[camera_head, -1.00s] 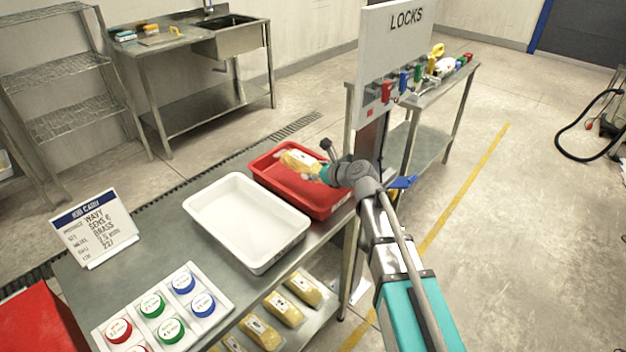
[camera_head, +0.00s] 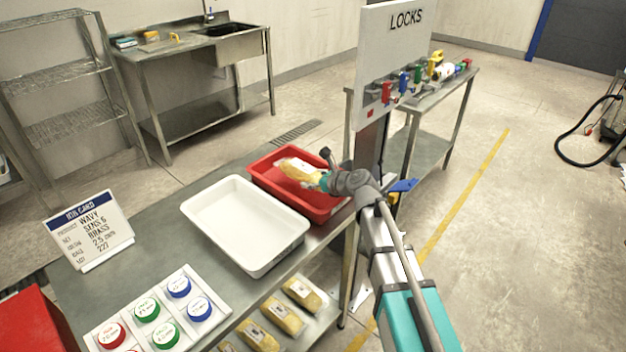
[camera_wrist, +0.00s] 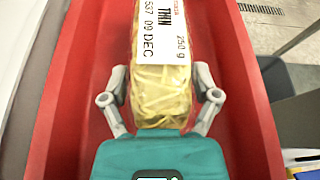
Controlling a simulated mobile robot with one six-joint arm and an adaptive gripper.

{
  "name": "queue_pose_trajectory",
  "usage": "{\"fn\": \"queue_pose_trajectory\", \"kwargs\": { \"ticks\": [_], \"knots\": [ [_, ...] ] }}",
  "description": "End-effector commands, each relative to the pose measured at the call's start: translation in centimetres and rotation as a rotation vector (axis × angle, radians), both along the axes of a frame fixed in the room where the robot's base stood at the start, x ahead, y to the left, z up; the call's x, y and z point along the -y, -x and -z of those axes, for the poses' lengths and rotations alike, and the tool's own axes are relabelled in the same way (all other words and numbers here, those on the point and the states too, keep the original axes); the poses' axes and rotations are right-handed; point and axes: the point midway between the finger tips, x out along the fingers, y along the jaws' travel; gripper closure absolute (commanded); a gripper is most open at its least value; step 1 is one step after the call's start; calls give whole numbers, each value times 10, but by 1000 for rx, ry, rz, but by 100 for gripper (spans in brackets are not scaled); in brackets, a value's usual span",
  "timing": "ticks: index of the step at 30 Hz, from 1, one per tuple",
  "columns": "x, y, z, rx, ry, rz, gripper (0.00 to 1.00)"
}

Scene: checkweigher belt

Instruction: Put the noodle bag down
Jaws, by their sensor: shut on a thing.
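The noodle bag (camera_wrist: 160,85) is a clear bag of yellow noodles with a white label reading "THIN", "250 g" and "09 DEC". My gripper (camera_wrist: 161,95) is shut on it, with one finger on each side. In the head view the bag (camera_head: 299,170) is over the red tray (camera_head: 262,187), within its rim, and my gripper (camera_head: 312,178) reaches it from the right. The red tray's wall (camera_wrist: 62,100) surrounds the bag in the wrist view. I cannot tell whether the bag touches the tray floor.
A white tray (camera_head: 200,225) stands left of the red one on the steel table. A job card (camera_head: 90,232) and a board of coloured discs (camera_head: 150,312) are farther left. Several noodle bags (camera_head: 283,318) lie on a lower shelf. The LOCKS board (camera_head: 385,75) stands close behind my arm.

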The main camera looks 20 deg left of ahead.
Motion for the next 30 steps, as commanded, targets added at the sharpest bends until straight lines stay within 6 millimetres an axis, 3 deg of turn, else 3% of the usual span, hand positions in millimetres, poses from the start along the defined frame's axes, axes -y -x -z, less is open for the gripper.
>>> {"fn": "queue_pose_trajectory", "kwargs": {
  "ticks": [10, 11, 14, 30],
  "knots": [
    [1, 3, 8, 0, 8, -7, 82],
    [1, 4, 9, 0, 10, -7, 18],
    [1, 4, 9, 1, 11, -8, 0],
    [0, 6, 9, 0, 11, -10, 0]
  ]
}}
